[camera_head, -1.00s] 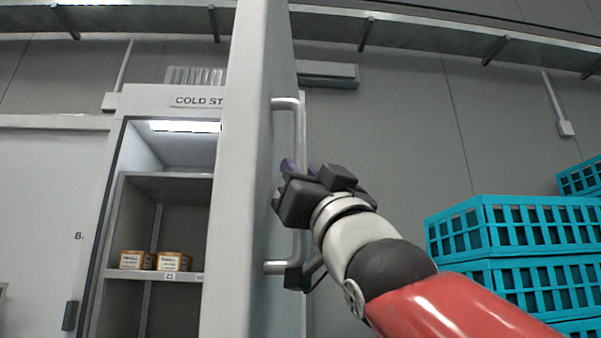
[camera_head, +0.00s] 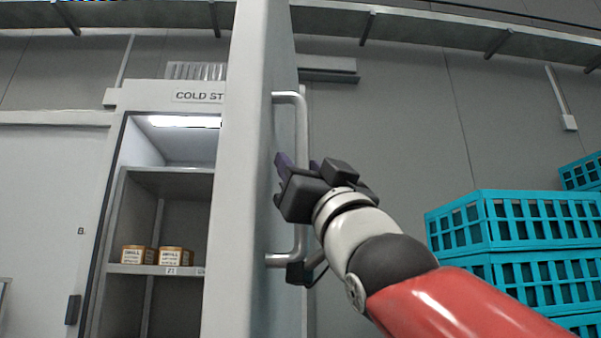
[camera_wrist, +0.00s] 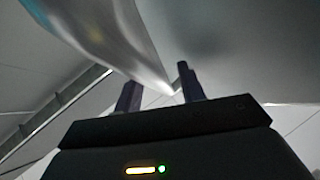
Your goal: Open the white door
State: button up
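The white door (camera_head: 240,190) of the cold store stands swung open, seen nearly edge-on in the head view. Its metal bar handle (camera_head: 301,120) is on the door's right-hand face. My gripper (camera_head: 299,164) is at the middle of the handle, hiding part of the bar. Its two dark purple fingers are apart. In the wrist view the fingers (camera_wrist: 159,88) also stand apart, and a blurred shiny surface, seemingly the handle (camera_wrist: 130,45), tapers down toward the gap between them. I cannot tell whether a finger touches the bar.
Behind the door is the lit cold store (camera_head: 170,190), with small labelled boxes (camera_head: 157,256) on a shelf. Stacked turquoise crates (camera_head: 515,225) stand at the right, beyond my arm. A grey wall with a high rail lies behind. Bare wall shows between door and crates.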

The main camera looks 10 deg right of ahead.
jog(key=b+v, duration=0.2)
jog(key=v, duration=0.5)
jog(key=shift+s+f+b, duration=0.25)
jog(key=shift+f+b, duration=0.05)
jog(key=shift+b, duration=0.05)
jog(key=shift+d, duration=0.1)
